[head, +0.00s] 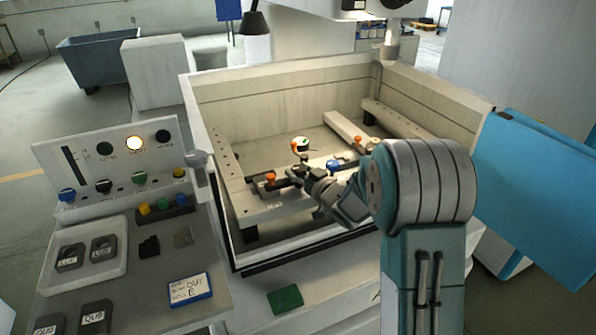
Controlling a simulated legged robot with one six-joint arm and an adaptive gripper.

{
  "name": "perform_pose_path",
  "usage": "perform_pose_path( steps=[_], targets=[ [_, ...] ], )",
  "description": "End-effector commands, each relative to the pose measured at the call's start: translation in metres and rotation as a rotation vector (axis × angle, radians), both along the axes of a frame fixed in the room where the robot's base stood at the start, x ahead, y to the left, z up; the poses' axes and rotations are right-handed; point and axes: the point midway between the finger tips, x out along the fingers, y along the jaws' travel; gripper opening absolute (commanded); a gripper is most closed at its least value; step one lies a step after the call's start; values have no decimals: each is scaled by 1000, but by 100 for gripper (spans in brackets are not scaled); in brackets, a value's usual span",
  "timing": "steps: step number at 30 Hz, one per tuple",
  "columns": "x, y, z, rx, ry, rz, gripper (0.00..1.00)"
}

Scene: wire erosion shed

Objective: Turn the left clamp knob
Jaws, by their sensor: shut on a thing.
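The left clamp knob (270,178) is a small orange knob on a dark clamp at the left of the pale work rail inside the machine's tank. My gripper (283,180) reaches in from the right, its dark fingers low at the left clamp and closed on the knob. The fingers are small in this view and the exact contact is hard to make out. Another orange knob (357,140) stands farther right, and a blue knob (333,165) sits between them, near my wrist.
The pale tank wall (290,245) rises between the tank and the front ledge. A control panel (110,160) stands left, with a tray (122,275) below. A green pad (285,299) lies on the ledge.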

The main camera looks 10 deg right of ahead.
Motion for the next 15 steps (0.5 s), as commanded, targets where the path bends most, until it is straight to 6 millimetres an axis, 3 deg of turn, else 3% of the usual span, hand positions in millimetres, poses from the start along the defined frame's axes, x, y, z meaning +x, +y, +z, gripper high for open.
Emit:
perform_pose_path(
  steps=[15],
  targets=[
    [0, 3, -1, -2, 3, -406, 10]
  ],
)
